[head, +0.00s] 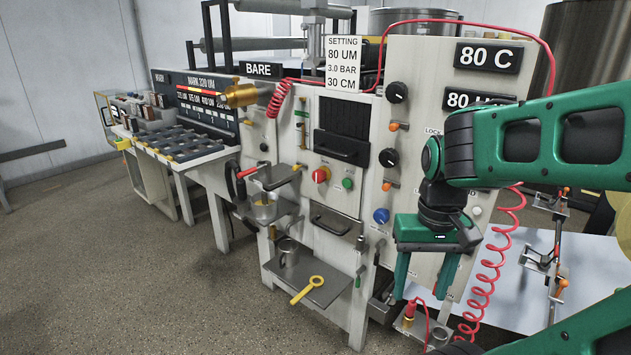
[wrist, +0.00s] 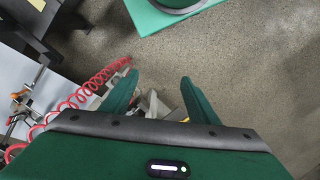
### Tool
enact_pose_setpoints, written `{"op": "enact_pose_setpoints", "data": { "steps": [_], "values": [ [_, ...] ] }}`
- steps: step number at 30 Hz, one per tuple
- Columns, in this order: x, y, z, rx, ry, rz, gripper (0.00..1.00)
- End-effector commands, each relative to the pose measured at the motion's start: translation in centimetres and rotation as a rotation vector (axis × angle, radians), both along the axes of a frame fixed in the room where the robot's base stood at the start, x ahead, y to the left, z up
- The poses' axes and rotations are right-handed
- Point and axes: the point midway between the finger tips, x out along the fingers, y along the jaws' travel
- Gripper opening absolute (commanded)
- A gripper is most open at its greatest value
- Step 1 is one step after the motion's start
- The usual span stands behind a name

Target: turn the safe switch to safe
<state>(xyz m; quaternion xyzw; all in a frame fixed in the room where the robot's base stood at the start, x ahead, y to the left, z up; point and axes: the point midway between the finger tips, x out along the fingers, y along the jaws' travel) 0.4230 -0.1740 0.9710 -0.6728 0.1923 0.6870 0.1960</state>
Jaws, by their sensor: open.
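The machine's front panel (head: 408,60) carries several controls, and I cannot tell which is the safe switch because most small labels are unreadable. A red knob (head: 320,174) sits left of a green button (head: 347,184). An upper black knob (head: 397,92), a lower black knob (head: 389,157) and a blue knob (head: 381,215) run down the panel. A small box with a red top (head: 409,312) is low down, below my gripper. My gripper (head: 420,290) is open, pointing down in front of the panel's lower right. In the wrist view its fingers (wrist: 158,80) are apart with nothing held between them.
A red coiled hose (head: 488,275) hangs right of my gripper and also shows in the wrist view (wrist: 85,92). Floor (head: 130,260) at the left is clear.

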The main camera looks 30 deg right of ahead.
Motion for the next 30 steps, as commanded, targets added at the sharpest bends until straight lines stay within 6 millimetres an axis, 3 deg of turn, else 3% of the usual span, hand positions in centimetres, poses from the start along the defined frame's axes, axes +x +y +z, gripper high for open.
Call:
{"op": "enact_pose_setpoints", "data": {
  "steps": [4, 8, 21, 30],
  "values": [
    [1.5, -1.3, 0.3, -0.021, 0.001, -0.052, 0.57],
    [4.9, -3.6, 0.1, -0.07, 0.02, -0.147, 0.57],
    [19.0, -11.6, -2.6, -0.396, 0.01, -0.513, 0.57],
    [29.0, -14.7, -4.5, -0.688, -0.126, -0.681, 0.57]
  ]
}}
